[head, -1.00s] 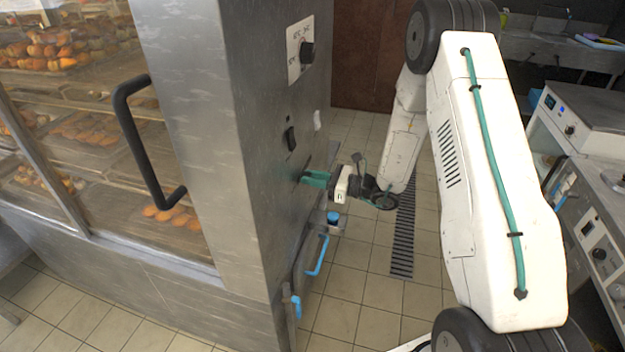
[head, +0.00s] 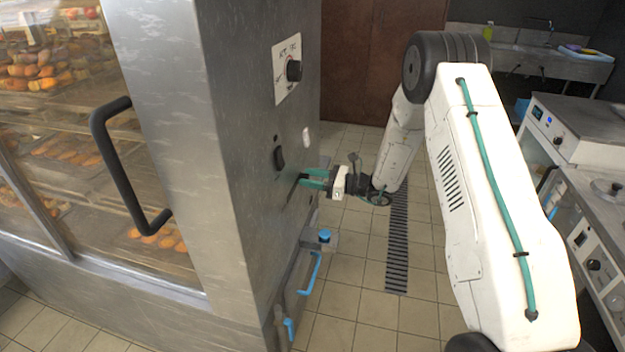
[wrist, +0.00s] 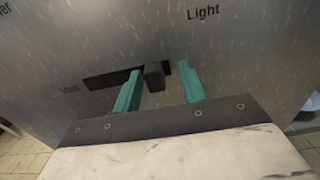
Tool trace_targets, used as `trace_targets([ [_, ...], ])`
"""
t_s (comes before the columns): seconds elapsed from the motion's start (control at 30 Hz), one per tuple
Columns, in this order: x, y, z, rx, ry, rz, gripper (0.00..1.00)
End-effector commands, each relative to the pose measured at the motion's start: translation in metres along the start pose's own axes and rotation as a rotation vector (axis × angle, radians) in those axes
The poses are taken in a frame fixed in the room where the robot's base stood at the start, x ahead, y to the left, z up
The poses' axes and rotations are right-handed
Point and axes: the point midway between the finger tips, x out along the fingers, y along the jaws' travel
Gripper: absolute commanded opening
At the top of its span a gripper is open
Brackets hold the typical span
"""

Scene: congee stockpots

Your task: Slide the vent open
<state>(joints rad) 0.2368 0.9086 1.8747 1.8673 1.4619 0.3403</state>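The vent's slider is a small dark tab (wrist: 154,76) near the right end of a dark slot (wrist: 105,79) in the steel panel, in the wrist view. My gripper (wrist: 160,84) has two teal fingers spread on either side of the tab. The tab is close to the left finger, with a visible gap to the right finger. In the head view my gripper (head: 313,179) reaches the cabinet's side panel (head: 240,170) below a black rocker switch (head: 279,158). The tab is hidden there; part of the dark slot (head: 294,189) shows beside the fingers.
Blue-handled taps (head: 312,275) and a blue-capped fitting (head: 324,236) sit below my gripper. A black door handle (head: 130,170) juts from the glass front. A counter with appliances (head: 585,140) stands right; tiled floor lies between.

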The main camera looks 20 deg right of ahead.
Motion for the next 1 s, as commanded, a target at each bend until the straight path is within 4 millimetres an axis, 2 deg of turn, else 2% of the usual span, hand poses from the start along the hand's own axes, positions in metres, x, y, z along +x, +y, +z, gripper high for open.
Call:
trace_targets([
  [0.27,-0.007,0.001,-0.001,0.001,0.001,0.001,0.42],
  [0.53,-0.053,-0.001,0.0,0.001,0.0,-0.003,0.42],
  [0.7,-0.073,-0.001,0.0,0.001,0.0,-0.002,0.42],
  [1.0,-0.079,-0.001,0.0,0.001,0.0,0.0,0.42],
])
